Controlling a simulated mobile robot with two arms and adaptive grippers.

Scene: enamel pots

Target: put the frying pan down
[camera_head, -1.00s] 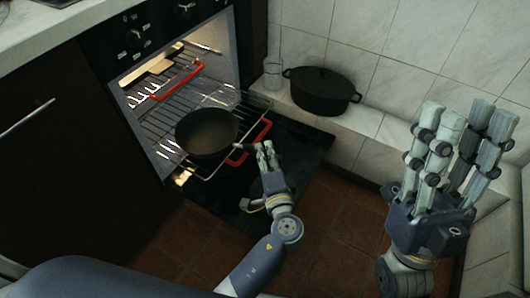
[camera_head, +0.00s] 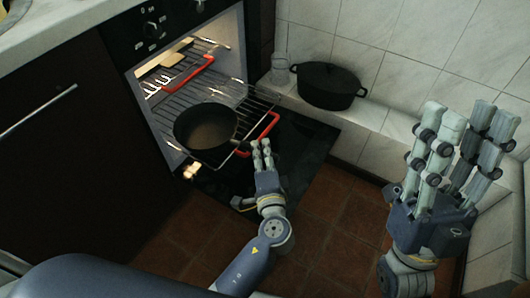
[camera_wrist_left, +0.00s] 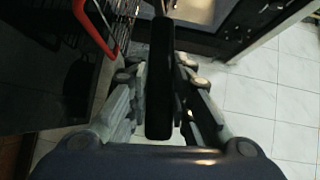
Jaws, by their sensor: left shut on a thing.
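A black frying pan (camera_head: 207,112) is upright over the front of the pulled-out oven rack (camera_head: 222,90). I cannot tell whether its bottom touches the rack. My left gripper (camera_head: 262,150) is shut on the pan's handle, to the right of the pan. In the left wrist view the dark handle (camera_wrist_left: 160,75) stands between the fingers of my left gripper (camera_wrist_left: 160,95); the pan's bowl is not clear there. My right gripper (camera_head: 467,125) is raised at the right, fingers apart and empty, away from the pan.
The oven door (camera_head: 312,150) is folded down below the rack. A red rack handle (camera_head: 262,132) is beside the pan, another (camera_head: 188,74) deeper inside. A black lidded pot (camera_head: 328,86) and a clear glass (camera_head: 280,68) stand on the tiled ledge (camera_head: 385,125).

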